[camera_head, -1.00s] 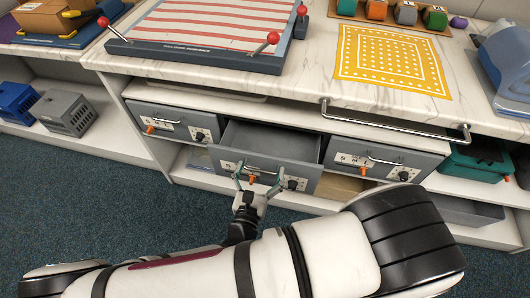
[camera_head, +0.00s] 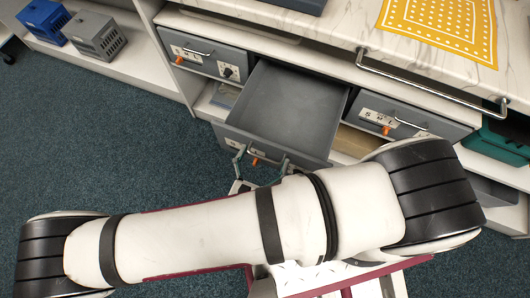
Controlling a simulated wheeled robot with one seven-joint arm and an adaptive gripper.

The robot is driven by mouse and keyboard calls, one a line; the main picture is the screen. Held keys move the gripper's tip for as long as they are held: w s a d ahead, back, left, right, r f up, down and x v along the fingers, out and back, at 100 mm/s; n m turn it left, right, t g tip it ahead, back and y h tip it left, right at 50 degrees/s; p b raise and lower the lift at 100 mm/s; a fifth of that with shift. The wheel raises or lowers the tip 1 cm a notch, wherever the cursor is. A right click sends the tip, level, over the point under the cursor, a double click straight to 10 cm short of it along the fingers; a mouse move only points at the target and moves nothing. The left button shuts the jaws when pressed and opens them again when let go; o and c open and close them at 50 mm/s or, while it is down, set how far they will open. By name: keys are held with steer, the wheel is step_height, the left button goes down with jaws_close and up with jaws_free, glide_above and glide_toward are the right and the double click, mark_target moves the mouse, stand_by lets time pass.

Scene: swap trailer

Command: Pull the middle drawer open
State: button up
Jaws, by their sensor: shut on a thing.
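The middle drawer (camera_head: 293,108) is grey and stands well out from the cabinet, between two other grey drawers. Its empty inside floor shows. Its front panel (camera_head: 283,158) carries a label and an orange part, and my arm hides its right lower part. My gripper (camera_head: 260,163) is at the drawer's front, its fingers shut on the bar handle. The wrist and part of the handle are hidden behind my arm.
The left drawer (camera_head: 206,54) and the right drawer (camera_head: 394,114) are shut. A metal rail (camera_head: 430,83) runs along the counter's front edge. Blue (camera_head: 44,20) and grey (camera_head: 95,38) crates sit on the left shelf. A teal case (camera_head: 497,143) is at the right. Carpet at left is clear.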

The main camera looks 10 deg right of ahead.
steer(key=shift+s+d, duration=0.1)
steer(key=shift+d, duration=0.2)
steer(key=o, duration=1.4)
steer(key=shift+o, duration=0.2)
steer(key=shift+a, duration=0.1)
steer(key=v, duration=0.7)
steer(key=shift+s, duration=0.2)
steer(key=shift+a, duration=0.1)
